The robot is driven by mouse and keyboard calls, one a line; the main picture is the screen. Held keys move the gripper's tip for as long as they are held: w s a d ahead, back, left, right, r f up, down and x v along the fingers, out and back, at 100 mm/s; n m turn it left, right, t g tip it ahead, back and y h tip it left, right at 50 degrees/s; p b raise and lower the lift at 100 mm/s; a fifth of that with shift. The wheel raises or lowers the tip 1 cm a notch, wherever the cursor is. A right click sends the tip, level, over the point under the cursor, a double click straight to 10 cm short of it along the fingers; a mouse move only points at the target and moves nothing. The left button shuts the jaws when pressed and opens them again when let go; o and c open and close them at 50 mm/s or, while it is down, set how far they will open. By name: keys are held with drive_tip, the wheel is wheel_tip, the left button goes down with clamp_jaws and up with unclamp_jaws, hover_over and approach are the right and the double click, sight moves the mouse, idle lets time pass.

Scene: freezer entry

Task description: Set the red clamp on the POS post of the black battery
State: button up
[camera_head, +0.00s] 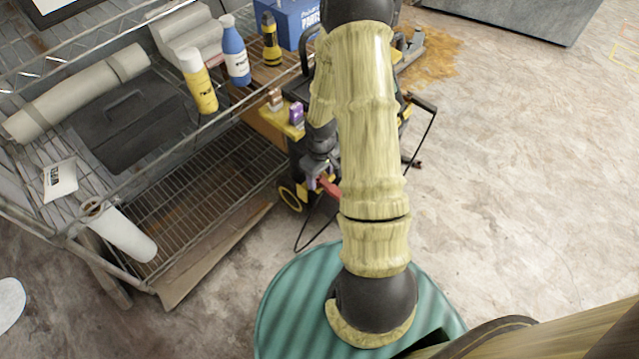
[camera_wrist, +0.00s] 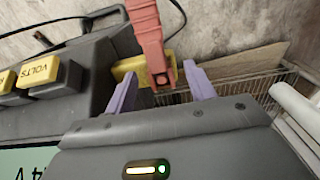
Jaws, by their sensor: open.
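The red clamp (camera_wrist: 150,38) shows in the wrist view, hanging between the fingertips of my gripper (camera_wrist: 160,70). The two purple fingers are spread wide, with visible gaps on both sides of the clamp. In the head view the red clamp (camera_head: 330,188) shows low beside a dark wheeled unit, right by my gripper (camera_head: 318,178). I cannot make out the black battery or its POS post; my arm covers much of that area in the head view.
A dark unit with a yellow VOLTS button (camera_wrist: 38,72) and a display is at left in the wrist view. A wire rack (camera_head: 200,185) holds a yellow bottle (camera_head: 198,82) and a blue bottle (camera_head: 234,55). A black cable (camera_head: 312,228) loops near the floor. Open floor lies right.

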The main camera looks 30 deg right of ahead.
drive_tip(key=shift+f, duration=0.65)
drive_tip(key=shift+r, duration=0.1)
drive_tip(key=shift+c, duration=0.4)
drive_tip(key=c, duration=1.1)
